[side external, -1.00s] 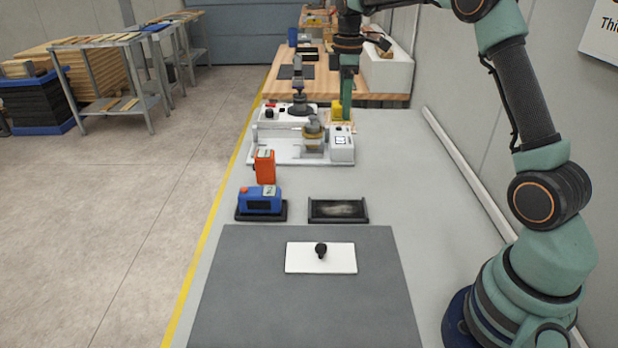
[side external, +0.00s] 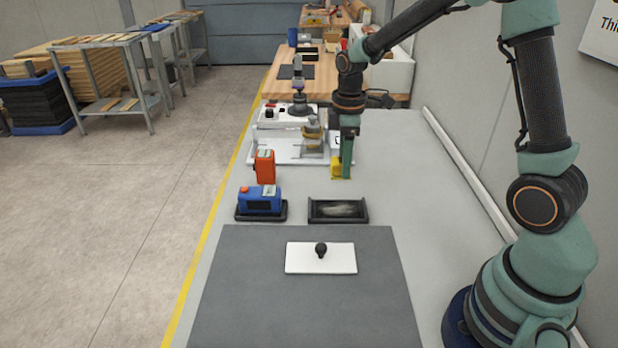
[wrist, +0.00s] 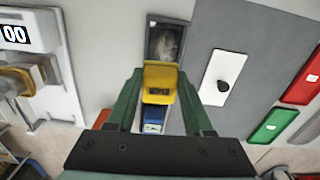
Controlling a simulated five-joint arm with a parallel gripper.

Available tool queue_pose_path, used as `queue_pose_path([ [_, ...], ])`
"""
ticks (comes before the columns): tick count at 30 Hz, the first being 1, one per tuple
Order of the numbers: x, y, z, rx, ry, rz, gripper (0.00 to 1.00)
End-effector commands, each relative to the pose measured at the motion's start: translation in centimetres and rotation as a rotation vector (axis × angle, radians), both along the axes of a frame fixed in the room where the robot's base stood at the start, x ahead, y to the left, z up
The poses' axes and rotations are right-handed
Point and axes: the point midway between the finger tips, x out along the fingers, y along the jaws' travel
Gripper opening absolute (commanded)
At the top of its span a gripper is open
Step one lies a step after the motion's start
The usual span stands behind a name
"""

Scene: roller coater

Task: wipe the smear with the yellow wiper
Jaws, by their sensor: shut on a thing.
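The yellow wiper (side external: 336,169) is held in my gripper (side external: 345,174), whose green fingers close on its two sides. The wiper also shows between the fingertips in the wrist view (wrist: 160,75). The smear (side external: 338,209) is a pale streak on a dark plate with raised black ends (side external: 312,211). In the side view my gripper and wiper are behind that plate, apart from it. In the wrist view the smear (wrist: 166,42) lies just beyond the wiper, whose edge overlaps the plate's near end. The wiper's height above the bench is hard to tell.
A blue device (side external: 260,201) and an orange device (side external: 265,166) stand left of the plate. The roller coater (side external: 270,158) is behind. A white panel with a black knob (side external: 303,260) lies on the grey mat (side external: 235,290) in front. The bench to the right is clear.

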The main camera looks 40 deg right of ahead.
Motion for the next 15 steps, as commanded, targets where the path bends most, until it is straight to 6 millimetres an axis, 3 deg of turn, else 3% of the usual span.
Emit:
queue_pose_path([
  [6,-2.1,1.3,-1.4,0.001,0.001,0.001,0.07],
  [15,-2.3,1.4,-2.8,0.001,0.002,0.0,0.07],
])
